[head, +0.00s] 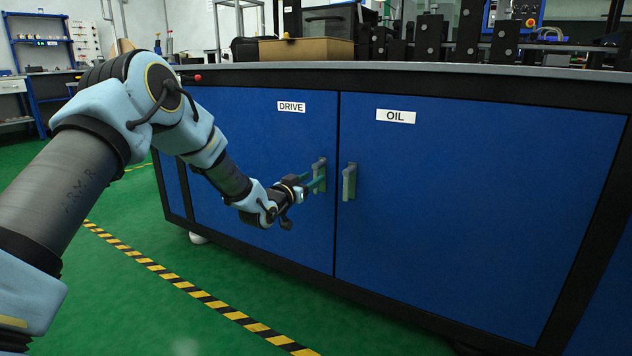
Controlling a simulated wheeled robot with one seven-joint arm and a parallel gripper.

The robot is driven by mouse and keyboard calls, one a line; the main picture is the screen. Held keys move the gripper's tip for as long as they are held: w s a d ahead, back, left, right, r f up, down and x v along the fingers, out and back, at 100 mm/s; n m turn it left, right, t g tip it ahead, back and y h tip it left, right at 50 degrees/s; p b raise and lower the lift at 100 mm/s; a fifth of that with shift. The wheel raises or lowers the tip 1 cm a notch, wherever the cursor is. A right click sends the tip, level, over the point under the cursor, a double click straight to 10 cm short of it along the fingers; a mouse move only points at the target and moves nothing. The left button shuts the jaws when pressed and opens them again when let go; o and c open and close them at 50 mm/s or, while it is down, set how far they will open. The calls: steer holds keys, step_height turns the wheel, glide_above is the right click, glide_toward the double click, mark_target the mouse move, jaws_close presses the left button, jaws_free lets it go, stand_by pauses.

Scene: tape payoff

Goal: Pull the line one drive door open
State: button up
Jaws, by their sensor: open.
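The blue drive door (258,124) carries a white DRIVE label and is the left of two cabinet doors. It looks shut, flush with the door beside it. Its grey-green handle (321,166) stands upright near the door's right edge. My gripper (318,181) reaches in from the left at the handle's height. Its fingers are open and at or very close to the handle. I cannot tell whether they are around it or touching it.
The blue oil door (460,210), with its own handle (349,182), is just right of the drive door and looks shut. A worktop (420,72) with equipment overhangs the doors. Green floor with a yellow-black stripe (196,293) lies clear in front.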

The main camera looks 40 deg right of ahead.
mark_target(315, 176)
steer(key=shift+x, duration=1.55)
jaws_close()
